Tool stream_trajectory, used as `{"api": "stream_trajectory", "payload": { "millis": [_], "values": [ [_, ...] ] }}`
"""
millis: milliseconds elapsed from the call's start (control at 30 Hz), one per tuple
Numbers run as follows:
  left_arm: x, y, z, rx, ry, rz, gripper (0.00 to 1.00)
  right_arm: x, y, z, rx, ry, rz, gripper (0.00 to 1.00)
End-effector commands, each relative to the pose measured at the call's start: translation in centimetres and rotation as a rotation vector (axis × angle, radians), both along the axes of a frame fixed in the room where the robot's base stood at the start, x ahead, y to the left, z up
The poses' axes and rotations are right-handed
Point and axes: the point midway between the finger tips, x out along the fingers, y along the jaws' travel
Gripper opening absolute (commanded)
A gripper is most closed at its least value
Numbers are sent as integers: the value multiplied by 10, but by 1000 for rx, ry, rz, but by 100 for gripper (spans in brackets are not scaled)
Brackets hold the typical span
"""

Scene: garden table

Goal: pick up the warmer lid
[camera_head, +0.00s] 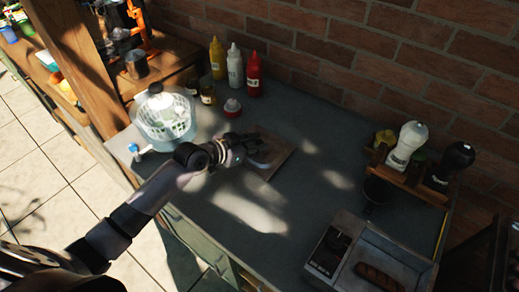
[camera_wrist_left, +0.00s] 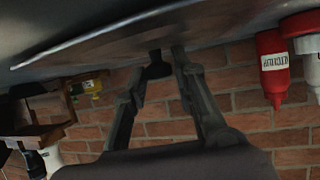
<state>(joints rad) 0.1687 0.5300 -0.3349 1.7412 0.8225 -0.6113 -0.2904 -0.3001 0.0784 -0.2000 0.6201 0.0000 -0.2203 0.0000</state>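My left gripper (camera_head: 247,143) is over a brown board on the table in the head view. A greyish, shiny piece (camera_head: 264,154), possibly the warmer lid, lies on that board beside the fingers and is partly hidden by them. In the left wrist view, the scene appears upside down. There, the fingertips (camera_wrist_left: 168,62) come close together near the edge of a wide, thin, grey surface (camera_wrist_left: 100,46). I cannot tell whether they touch it or grip anything. My right gripper is not in view.
Sauce bottles, including a red one (camera_head: 253,74), stand at the wall. A salad spinner (camera_head: 166,118) is left of my gripper. A bottle rack (camera_head: 405,181) and an appliance (camera_head: 334,249) with a tray are at right.

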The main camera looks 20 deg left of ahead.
Motion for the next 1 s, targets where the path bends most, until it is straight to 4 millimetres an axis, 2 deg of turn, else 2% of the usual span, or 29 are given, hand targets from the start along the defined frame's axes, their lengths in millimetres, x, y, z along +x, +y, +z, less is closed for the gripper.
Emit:
{"api": "stream_trajectory", "payload": {
  "millis": [33,333,833,1000],
  "values": [
    [0,0,0,0,0,0,20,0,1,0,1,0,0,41],
    [0,0,0,0,0,0,0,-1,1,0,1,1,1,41],
    [0,0,2,0,-3,0,0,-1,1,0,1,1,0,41],
    [1,0,10,-1,-4,0,0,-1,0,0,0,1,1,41]
  ]
}}
